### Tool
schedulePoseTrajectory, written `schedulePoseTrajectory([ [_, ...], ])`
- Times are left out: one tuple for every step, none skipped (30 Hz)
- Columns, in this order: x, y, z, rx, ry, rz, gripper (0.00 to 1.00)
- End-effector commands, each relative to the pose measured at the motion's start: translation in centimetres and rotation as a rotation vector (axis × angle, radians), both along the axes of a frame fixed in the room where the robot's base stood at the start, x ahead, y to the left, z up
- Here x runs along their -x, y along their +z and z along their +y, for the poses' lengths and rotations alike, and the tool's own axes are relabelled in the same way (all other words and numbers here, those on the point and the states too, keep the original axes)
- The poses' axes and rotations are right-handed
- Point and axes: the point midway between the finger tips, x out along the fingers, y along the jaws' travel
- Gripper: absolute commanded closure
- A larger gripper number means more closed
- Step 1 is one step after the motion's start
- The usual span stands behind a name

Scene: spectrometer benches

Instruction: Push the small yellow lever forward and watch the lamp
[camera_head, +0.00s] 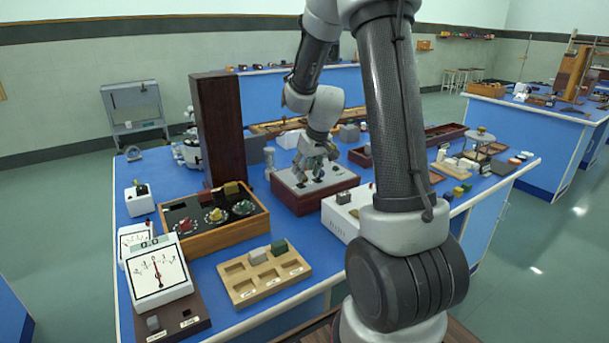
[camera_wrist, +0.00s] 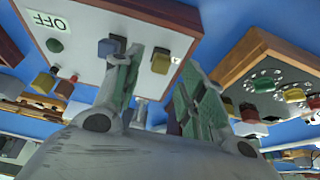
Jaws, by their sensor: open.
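A dark red box with a light grey top panel (camera_head: 297,204) stands on the blue bench in the middle of the head view. My gripper (camera_head: 314,171) is low over this panel, pointing down, and hides much of it. In the wrist view the panel (camera_wrist: 88,22) carries a small yellow lever (camera_wrist: 161,63), a blue-grey lever (camera_wrist: 108,47), a dark green round part (camera_wrist: 55,45) and a plate reading OFF (camera_wrist: 47,20). My open gripper (camera_wrist: 160,85) has the yellow lever between its fingers in the picture; contact cannot be told. Whether the green part is the lamp is unclear.
A tall dark brown block (camera_head: 218,130) stands left of the box. A wooden-framed dial box (camera_head: 205,239) and a wooden sorting tray (camera_head: 237,293) lie in front of it. A white case (camera_head: 339,219) sits close at the right. A meter (camera_head: 158,272) stands at front left.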

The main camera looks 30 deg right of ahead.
Motion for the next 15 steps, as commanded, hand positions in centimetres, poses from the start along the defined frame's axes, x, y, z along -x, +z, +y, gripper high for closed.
schedulePoseTrajectory([
  [-0.3,-0.7,0.0,0.000,0.000,0.002,0.59],
  [-0.4,-1.1,0.0,-0.001,0.000,0.002,0.59],
  [-0.6,-1.5,0.1,-0.001,-0.001,0.002,0.59],
  [-0.7,-1.8,0.1,-0.001,-0.001,0.001,0.59],
  [-0.8,-2.0,0.0,0.000,-0.001,0.000,0.59],
  [-0.9,-2.2,0.1,0.000,0.000,0.000,0.59],
  [-1.0,-2.3,0.0,0.000,0.000,0.000,0.59],
  [-1.0,-2.4,0.1,0.000,0.000,0.000,0.59],
  [-1.0,-2.4,0.0,0.000,0.000,0.000,0.59],
  [-1.0,-2.5,0.0,0.000,0.000,0.000,0.59],
  [-1.0,-2.5,0.0,0.000,0.000,-0.001,0.59],
  [-1.0,-2.4,0.0,0.000,0.000,-0.001,0.59],
  [-1.0,-2.4,0.0,0.000,0.000,-0.001,0.59],
  [-1.0,-2.4,0.0,0.000,0.000,-0.001,0.59],
  [-1.0,-2.4,0.0,0.000,0.000,-0.001,0.59],
])
